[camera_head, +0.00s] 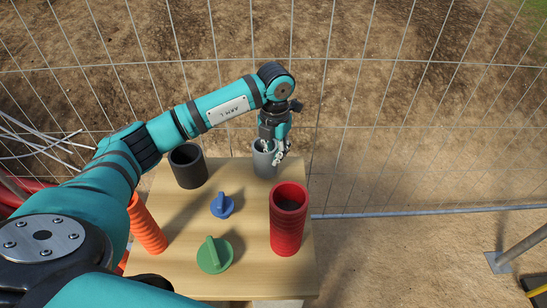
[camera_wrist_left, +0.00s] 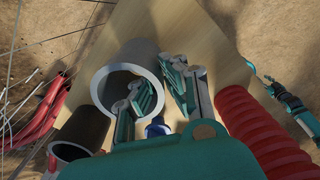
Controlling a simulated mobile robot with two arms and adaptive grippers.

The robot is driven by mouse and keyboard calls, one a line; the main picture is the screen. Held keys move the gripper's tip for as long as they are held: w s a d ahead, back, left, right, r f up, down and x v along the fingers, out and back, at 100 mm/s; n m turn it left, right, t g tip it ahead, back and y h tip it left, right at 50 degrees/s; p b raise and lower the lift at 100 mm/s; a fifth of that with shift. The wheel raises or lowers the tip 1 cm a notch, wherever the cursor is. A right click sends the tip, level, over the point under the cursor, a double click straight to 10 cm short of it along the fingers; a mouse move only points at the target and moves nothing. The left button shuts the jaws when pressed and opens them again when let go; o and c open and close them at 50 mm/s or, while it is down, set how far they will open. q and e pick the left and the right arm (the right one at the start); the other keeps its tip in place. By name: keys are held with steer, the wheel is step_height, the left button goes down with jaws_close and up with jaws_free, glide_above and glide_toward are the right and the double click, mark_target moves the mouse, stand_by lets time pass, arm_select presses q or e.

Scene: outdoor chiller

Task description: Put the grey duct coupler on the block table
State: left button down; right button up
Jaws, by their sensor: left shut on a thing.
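The grey duct coupler (camera_head: 264,160) is a light grey, open-topped cylinder at the far edge of the wooden block table (camera_head: 179,215). My left gripper (camera_head: 275,147) is shut on its wall. In the left wrist view the coupler (camera_wrist_left: 98,84) shows its round mouth towards the camera, with one finger of the gripper (camera_wrist_left: 160,92) inside the mouth and the other outside. The coupler appears upright in the head view. I cannot tell whether its base touches the tabletop. My right gripper is not clearly seen.
A dark grey cylinder (camera_head: 188,170) stands left of the coupler. A red ribbed cylinder (camera_head: 287,225) stands at the right, and an orange ribbed tube (camera_head: 146,225) at the left. Blue (camera_head: 222,206) and green (camera_head: 213,256) knobbed pieces lie nearer. A wire fence (camera_head: 400,110) runs behind.

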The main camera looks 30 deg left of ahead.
arm_select(q)
step_height(320, 180, down, 2)
steer(key=shift+f, duration=0.45)
steer(key=c, duration=1.5)
jaws_free()
steer(key=shift+f, duration=0.1)
arm_select(e)
steer(key=shift+w+d, duration=0.25)
steer(key=shift+d, duration=0.1)
steer(key=shift+r, duration=0.1)
